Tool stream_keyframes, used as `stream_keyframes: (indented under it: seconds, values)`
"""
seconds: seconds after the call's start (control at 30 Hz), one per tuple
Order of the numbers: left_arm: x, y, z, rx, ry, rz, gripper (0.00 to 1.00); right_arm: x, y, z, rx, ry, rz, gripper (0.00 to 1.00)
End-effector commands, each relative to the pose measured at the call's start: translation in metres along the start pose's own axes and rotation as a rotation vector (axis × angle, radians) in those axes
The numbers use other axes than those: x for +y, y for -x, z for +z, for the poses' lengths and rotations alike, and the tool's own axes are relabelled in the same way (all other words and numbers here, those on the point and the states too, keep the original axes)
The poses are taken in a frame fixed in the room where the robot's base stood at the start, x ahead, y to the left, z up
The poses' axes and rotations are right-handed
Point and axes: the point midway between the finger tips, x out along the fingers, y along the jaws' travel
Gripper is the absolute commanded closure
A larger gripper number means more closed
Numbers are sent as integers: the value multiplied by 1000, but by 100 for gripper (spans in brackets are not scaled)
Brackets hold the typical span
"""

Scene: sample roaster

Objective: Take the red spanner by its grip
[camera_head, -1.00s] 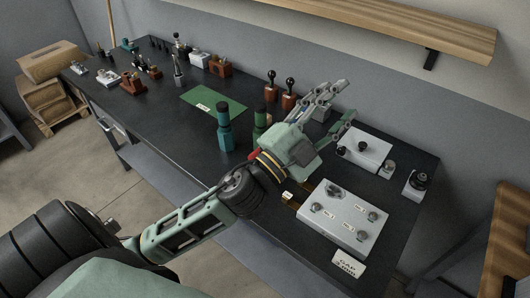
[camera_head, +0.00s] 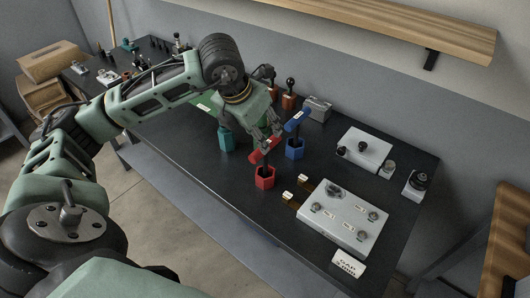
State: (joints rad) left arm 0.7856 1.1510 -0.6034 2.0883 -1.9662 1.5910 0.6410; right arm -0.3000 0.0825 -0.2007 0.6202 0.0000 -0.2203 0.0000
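The red spanner (camera_head: 263,151) stands in a red hexagonal holder (camera_head: 265,179) on the dark bench, its red grip tilted at the top. My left gripper (camera_head: 268,136) reaches in from the upper left, with its fingers pointing down at the far side of the red grip. The fingers overlap the grip's upper edge in the picture. I cannot tell whether they touch it or how far apart they are. My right gripper is not in view.
A blue spanner (camera_head: 297,121) stands close on the right in a blue holder (camera_head: 295,151). A teal holder (camera_head: 226,139) stands on the left, partly behind my arm. A grey panel box (camera_head: 342,216) lies at the right front. The bench (camera_head: 215,178) is clear at the left front.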

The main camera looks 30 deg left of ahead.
Motion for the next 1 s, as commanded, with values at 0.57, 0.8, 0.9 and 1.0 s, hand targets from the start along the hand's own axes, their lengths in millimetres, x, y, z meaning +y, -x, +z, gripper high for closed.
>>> stream_keyframes:
  seconds: [0.57, 0.8, 0.9, 1.0]
  values:
    - [2, -69, -2, 7, 1, 4, 56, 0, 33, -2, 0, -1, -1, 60]
    - [2, -76, -2, 2, -1, 6, 56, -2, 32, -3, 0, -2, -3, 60]
    - [2, -76, -2, 2, -1, 5, 60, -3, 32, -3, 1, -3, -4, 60]
    - [2, -76, -2, 2, -1, 5, 68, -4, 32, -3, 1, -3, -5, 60]
